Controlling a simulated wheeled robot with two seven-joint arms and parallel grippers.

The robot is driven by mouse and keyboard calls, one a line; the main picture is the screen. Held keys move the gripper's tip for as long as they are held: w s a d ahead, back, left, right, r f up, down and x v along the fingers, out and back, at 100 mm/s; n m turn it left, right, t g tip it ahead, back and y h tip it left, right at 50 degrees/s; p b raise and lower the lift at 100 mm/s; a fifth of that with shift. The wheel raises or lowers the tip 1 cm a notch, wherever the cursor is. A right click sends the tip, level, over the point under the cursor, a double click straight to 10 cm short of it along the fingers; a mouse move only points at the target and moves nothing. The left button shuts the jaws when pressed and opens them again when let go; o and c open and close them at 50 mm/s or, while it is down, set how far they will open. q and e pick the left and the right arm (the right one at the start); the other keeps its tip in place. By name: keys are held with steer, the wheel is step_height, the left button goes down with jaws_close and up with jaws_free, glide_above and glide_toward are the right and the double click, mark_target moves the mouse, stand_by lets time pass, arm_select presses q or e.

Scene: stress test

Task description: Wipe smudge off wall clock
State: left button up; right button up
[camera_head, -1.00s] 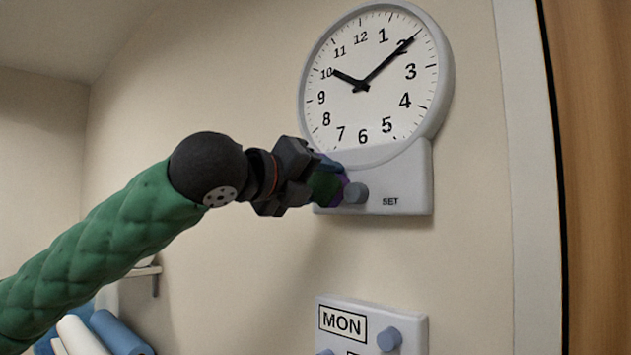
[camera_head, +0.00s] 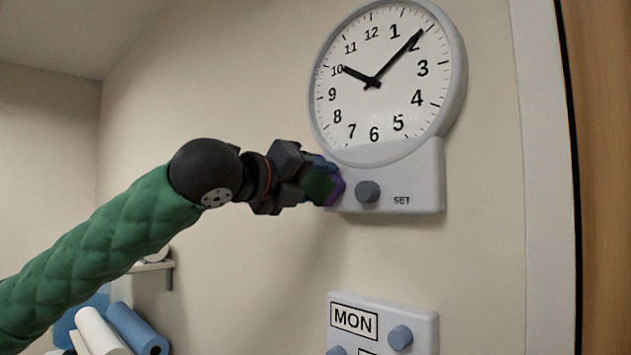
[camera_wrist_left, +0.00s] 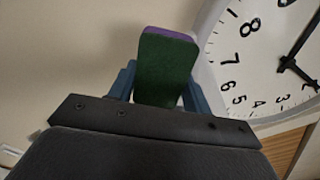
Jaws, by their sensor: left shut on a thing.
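The wall clock (camera_head: 385,95) is round and white with black hands and a grey rim. Its grey base (camera_head: 420,180) carries a round knob (camera_head: 367,192) and the word SET. My left gripper (camera_head: 318,180) is shut on a green and purple sponge (camera_head: 323,187), held at the lower left edge of the clock base. I cannot tell whether the sponge touches it. In the left wrist view the sponge (camera_wrist_left: 166,70) stands up between blue fingers, and the clock face (camera_wrist_left: 265,60) shows to its right. I can make out no distinct smudge. My right gripper is not in view.
A grey panel (camera_head: 420,330) marked MON, with knobs, is on the wall below the clock. A pale frame and wooden door (camera_head: 605,150) stand at the right. Rolls (camera_head: 135,328) and a small shelf (camera_head: 150,267) are at lower left.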

arm_select(q)
steer(key=shift+v, duration=2.9)
steer(key=shift+r, duration=0.1)
steer(key=v, duration=0.3)
steer(key=shift+p, duration=0.4)
steer(key=shift+d, duration=0.1)
